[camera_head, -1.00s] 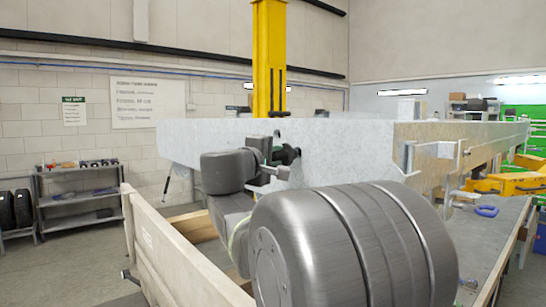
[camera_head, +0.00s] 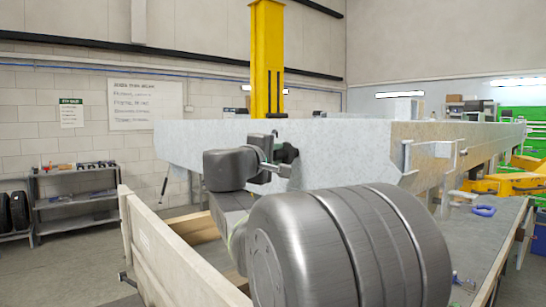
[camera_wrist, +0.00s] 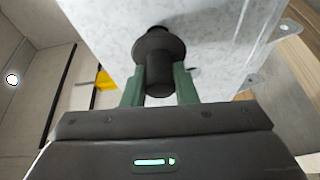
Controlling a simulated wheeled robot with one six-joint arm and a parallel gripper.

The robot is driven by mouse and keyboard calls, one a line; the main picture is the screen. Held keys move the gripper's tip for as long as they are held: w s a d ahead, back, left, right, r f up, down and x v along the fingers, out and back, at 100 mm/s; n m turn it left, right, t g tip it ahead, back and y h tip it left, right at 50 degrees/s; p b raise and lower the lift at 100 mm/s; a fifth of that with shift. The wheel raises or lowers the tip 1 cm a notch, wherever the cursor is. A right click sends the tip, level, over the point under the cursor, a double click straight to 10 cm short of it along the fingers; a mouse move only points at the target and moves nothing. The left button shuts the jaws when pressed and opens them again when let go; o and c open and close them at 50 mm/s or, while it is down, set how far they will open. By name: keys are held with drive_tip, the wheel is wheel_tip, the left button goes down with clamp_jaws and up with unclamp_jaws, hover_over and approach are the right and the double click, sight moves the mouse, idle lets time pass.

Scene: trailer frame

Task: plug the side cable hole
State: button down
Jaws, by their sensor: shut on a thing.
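My gripper (camera_wrist: 160,88) has green fingers shut on a black plug (camera_wrist: 158,62) with a wide round flange and a small stub beyond it. The plug points away from my gripper, towards the pale galvanized side of the trailer frame (camera_wrist: 210,35). I cannot tell whether the plug touches the metal. In the head view my gripper (camera_head: 283,157) is in front of the galvanized beam (camera_head: 345,148), partly hidden by my own arm. The cable hole is not visible in either view.
A wooden-sided bed (camera_head: 165,245) lies below my arm. A bracket (camera_head: 432,150) sticks out of the frame at the right, above a grey worktop (camera_head: 490,235) with a blue clamp (camera_head: 484,211). A yellow column (camera_head: 267,60) stands behind the beam. Shelves (camera_head: 75,200) stand at the left wall.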

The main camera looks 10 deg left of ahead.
sight(285, 159)
drive_tip(key=shift+w+d, duration=0.6)
drive_tip(key=shift+w, duration=0.1)
drive_tip(key=shift+w+d+r, duration=0.1)
drive_tip(key=shift+w, duration=0.05)
drive_tip(key=shift+w+d, duration=0.1)
drive_tip(key=c, duration=1.1)
unclamp_jaws()
drive_tip(key=shift+w+d, duration=0.2)
drive_tip(key=shift+w, duration=0.05)
drive_tip(key=shift+b, duration=0.3)
drive_tip(key=shift+s+a, duration=0.15)
drive_tip(key=shift+s, duration=0.1)
drive_tip(key=b+v, duration=0.3)
drive_tip(key=v, duration=1)
drive_tip(key=shift+s+a, duration=0.1)
drive_tip(key=shift+s, duration=0.1)
